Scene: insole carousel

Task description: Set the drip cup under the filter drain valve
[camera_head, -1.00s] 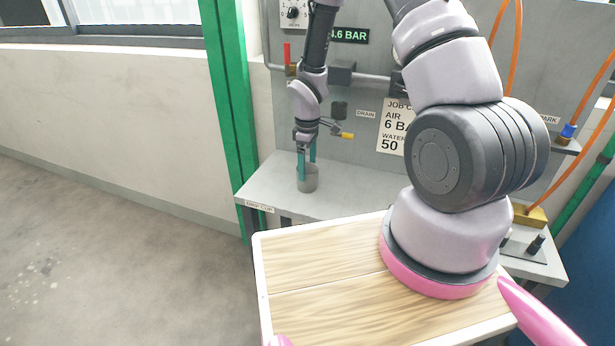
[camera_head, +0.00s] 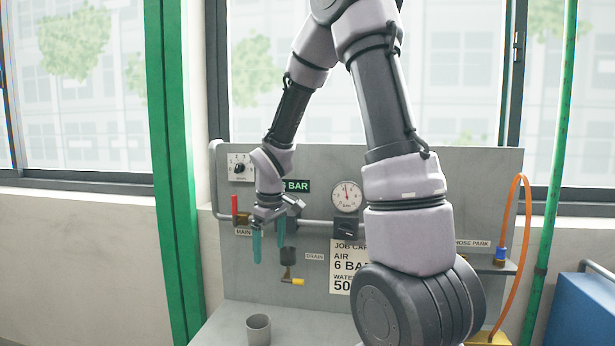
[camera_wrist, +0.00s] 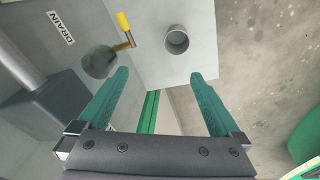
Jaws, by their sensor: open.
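The grey drip cup (camera_head: 258,330) stands upright on the grey shelf, left of and below the filter drain valve in the head view. It also shows in the wrist view (camera_wrist: 177,40), apart from the fingers. The filter drain valve with a yellow lever (camera_head: 292,281) hangs under the dark filter bowl (camera_head: 288,256), near the DRAIN label. The yellow lever also shows in the wrist view (camera_wrist: 124,24). My gripper (camera_head: 268,242) is open and empty, teal fingers pointing down, above the cup and just left of the filter bowl.
The grey panel carries a red-handled main valve (camera_head: 235,206), a pressure gauge (camera_head: 346,196) and a job card (camera_head: 347,268). A green post (camera_head: 174,170) stands left of the panel. An orange hose (camera_head: 517,250) hangs at the right.

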